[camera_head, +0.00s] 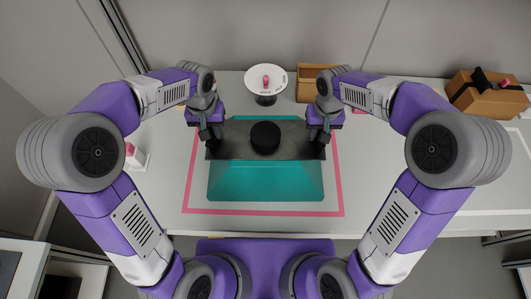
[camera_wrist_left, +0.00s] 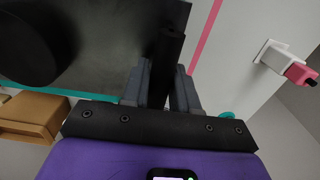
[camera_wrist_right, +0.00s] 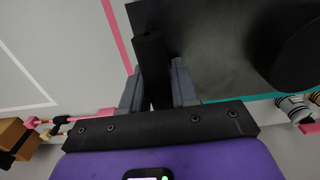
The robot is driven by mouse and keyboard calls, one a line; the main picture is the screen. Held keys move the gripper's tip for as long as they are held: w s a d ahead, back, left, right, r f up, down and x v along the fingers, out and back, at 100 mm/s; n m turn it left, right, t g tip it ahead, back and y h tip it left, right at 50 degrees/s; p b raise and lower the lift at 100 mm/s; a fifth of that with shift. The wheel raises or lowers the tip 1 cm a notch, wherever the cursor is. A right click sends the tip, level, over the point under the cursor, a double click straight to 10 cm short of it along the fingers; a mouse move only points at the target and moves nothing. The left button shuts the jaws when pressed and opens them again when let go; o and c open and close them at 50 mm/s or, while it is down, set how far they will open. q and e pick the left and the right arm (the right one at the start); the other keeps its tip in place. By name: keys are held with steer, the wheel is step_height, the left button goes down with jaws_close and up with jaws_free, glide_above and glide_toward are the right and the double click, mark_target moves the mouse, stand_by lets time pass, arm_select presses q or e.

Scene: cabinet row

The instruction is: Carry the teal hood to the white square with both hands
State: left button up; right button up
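The teal hood (camera_head: 265,182) sits within a pink square outline (camera_head: 338,180) on the pale table, with a dark grey top panel and a black round knob or duct (camera_head: 265,137). My left gripper (camera_head: 209,138) is at its left side, and its fingers close around a black bar handle (camera_wrist_left: 166,65) in the left wrist view. My right gripper (camera_head: 320,135) is at its right side, and its fingers close around a matching black handle (camera_wrist_right: 152,70) in the right wrist view. Part of the white square's outline (camera_wrist_right: 38,65) shows in the right wrist view.
A white round stand (camera_head: 253,82) with a pink item and an open cardboard box (camera_head: 312,94) stand behind the hood. A brown box (camera_head: 492,103) with a black strap is at the far right. A white block with a pink part (camera_head: 135,156) is at the left.

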arm_select(q)
jaws_close()
arm_select(e)
jaws_close()
arm_select(q)
steer(key=shift+r, duration=0.15)
arm_select(e)
steer(key=shift+r, duration=0.15)
